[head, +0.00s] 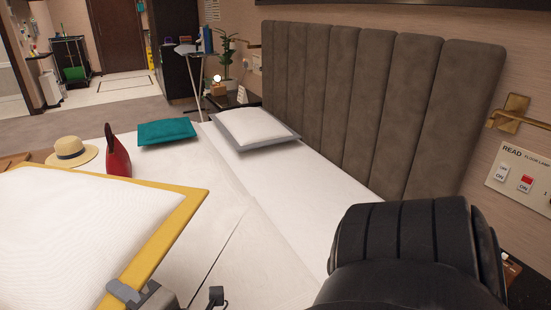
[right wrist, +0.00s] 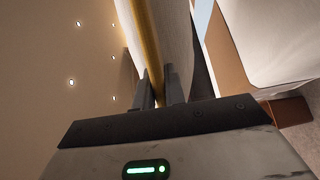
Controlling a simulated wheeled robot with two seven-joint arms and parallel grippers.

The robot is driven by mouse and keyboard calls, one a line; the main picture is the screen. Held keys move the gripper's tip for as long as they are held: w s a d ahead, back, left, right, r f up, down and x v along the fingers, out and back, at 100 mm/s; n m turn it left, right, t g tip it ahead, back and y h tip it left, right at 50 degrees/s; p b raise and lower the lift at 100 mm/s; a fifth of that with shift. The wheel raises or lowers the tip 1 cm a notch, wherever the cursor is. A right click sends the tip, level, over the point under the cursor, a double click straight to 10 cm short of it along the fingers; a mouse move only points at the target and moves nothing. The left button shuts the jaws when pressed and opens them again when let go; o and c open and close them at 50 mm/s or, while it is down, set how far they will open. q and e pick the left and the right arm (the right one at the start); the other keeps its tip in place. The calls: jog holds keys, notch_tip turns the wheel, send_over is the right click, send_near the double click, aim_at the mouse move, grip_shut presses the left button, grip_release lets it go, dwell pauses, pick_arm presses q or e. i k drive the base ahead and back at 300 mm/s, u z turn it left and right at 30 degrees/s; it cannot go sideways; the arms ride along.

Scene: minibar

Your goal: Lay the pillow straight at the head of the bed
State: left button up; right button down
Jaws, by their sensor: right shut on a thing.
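A white pillow with a yellow border (head: 95,235) fills the lower left of the head view, raised over the near part of the bed and slanted. My right gripper (head: 125,291) is shut on its yellow edge at the near corner. In the right wrist view the right gripper (right wrist: 160,90) pinches that pillow's yellow edge (right wrist: 150,40) between its two fingers. The white bed (head: 285,190) runs up to a tall brown padded headboard (head: 375,100). A second white pillow with a grey border (head: 262,128) lies flat against the headboard's far end. My left gripper is not in view.
A teal cushion (head: 166,131), a red upright object (head: 117,155) and a straw hat (head: 72,151) are on the far left of the bed. The sheet beside the near half of the headboard is bare. A wall switch panel (head: 520,178) is at right.

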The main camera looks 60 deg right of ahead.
aim_at(321, 212)
jog(key=k, duration=0.95)
jog(key=z, duration=1.35)
jog(key=i, duration=1)
